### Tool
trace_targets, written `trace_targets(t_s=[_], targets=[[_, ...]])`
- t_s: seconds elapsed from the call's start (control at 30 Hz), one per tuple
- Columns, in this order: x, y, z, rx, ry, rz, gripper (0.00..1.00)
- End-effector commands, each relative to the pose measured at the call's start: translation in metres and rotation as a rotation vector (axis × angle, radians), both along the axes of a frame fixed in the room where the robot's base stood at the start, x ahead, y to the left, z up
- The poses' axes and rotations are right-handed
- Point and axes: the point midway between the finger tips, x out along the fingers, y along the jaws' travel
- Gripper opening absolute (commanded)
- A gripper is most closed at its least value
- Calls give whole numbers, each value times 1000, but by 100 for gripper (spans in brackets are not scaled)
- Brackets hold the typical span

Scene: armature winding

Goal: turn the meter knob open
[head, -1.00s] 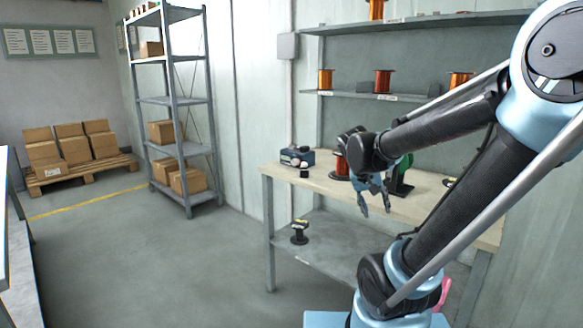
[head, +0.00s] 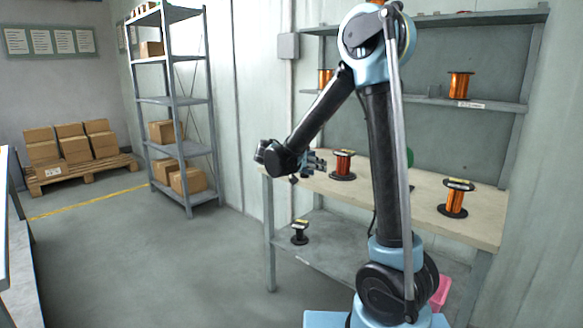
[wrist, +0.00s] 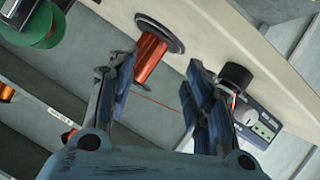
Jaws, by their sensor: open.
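The meter is a dark blue box (wrist: 258,128) with a pale panel, at the lower right of the wrist view, partly behind my right finger. A black round part (wrist: 236,76) stands beside it in that view; I cannot tell whether it is the knob. In the head view my wrist hides the meter. My gripper (head: 319,165) is over the left end of the workbench, apart from the meter as far as I can see. In the wrist view its fingers (wrist: 157,66) are spread and hold nothing.
A copper spool (head: 342,164) stands on the workbench (head: 405,203) close to my gripper, and shows between the fingers in the wrist view (wrist: 152,56). Another spool (head: 454,198) stands at the right. A green part (wrist: 36,26) is at the wrist view's upper left.

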Motion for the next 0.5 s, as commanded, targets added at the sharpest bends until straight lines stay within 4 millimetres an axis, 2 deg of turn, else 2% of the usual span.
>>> trace_targets(t_s=[0.03,0.23,0.4,0.5], targets=[[7,19,-3,-6,-40,8,47],[23,86,-13,-21,-224,31,47],[26,143,-25,-15,-379,59,47],[24,169,-32,-8,-456,76,47]])
